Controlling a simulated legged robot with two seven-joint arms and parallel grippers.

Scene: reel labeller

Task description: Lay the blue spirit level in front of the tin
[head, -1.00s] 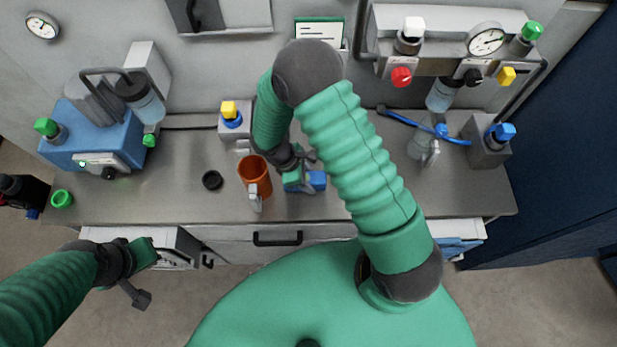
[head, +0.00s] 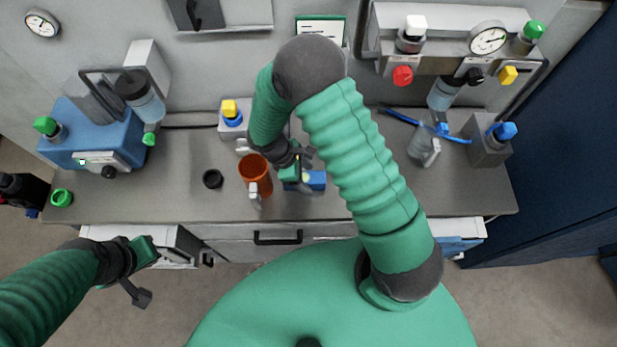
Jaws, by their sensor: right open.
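The blue spirit level (head: 317,181) lies on the grey worktop near its front edge, right of the orange mug-like container (head: 252,172). A pale yellow-green spot shows on its top. My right gripper (head: 298,182) is open at the left end of the level, with its fingers close over it; I cannot tell whether they touch it. My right forearm hides part of the worktop to the right. No other tin is clearly seen, and I cannot tell if the orange container is the tin. My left gripper (head: 146,273) is open and empty, in front of the worktop at the left.
A black ring (head: 212,179) lies left of the orange container. A grey block with a yellow-and-blue knob (head: 231,115) stands behind. A clear bottle (head: 424,147) and blue cable (head: 400,117) are at the right. A blue machine (head: 95,130) stands left. The front right worktop is bare.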

